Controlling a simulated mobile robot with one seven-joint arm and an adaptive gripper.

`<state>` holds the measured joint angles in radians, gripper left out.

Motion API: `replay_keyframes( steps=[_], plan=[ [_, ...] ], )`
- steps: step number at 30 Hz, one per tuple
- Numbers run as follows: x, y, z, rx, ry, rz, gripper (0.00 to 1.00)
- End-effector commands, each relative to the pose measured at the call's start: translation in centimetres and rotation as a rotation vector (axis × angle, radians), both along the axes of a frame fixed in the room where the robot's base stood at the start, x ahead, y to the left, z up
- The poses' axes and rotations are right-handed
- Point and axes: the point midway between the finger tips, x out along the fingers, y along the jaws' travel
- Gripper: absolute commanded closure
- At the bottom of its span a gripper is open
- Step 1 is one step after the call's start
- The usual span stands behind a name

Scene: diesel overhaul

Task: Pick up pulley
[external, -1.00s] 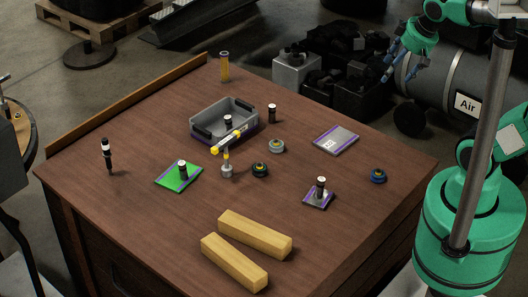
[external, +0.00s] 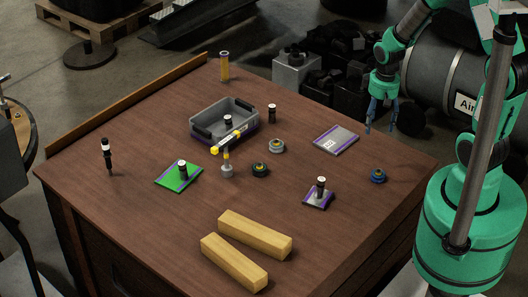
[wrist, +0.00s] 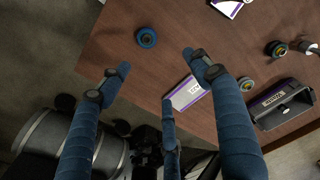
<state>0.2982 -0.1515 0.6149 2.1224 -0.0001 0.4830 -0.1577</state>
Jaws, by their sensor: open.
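Three small round pulley-like parts lie on the brown table. A blue pulley (external: 378,176) with a yellowish centre is near the right edge, a grey pulley (external: 277,146) is near the middle, and a dark green pulley (external: 260,169) is left of that. In the wrist view the blue pulley (wrist: 146,37) is at the top, the grey pulley (wrist: 245,82) and dark pulley (wrist: 276,48) at the right. My gripper (external: 380,127) is open and empty, above the table's back right edge, behind the blue pulley. Its blue fingers (wrist: 156,68) are spread in the wrist view.
A grey bin (external: 192,128), a yellow-headed hammer-like tool (external: 228,141), a grey flat plate (external: 336,139), a green plate (external: 165,179), a small purple-edged plate (external: 312,203) and wooden blocks (external: 256,234) occupy the table. The blue pulley has clear space around it.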

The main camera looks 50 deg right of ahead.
Motion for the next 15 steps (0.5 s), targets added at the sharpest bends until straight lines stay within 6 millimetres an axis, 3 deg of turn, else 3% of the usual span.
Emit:
replay_keyframes(
  steps=[3, 6, 10, 15],
  plan=[
    [-0.8, -1.0, -3.9, 0.012, 0.040, -0.014, 0.36],
    [-1.3, -1.5, -5.9, 0.017, 0.056, -0.020, 0.36],
    [-1.7, -1.8, -7.3, 0.022, 0.068, -0.024, 0.36],
    [-1.7, -1.9, -7.6, 0.023, 0.069, -0.024, 0.36]
  ],
)
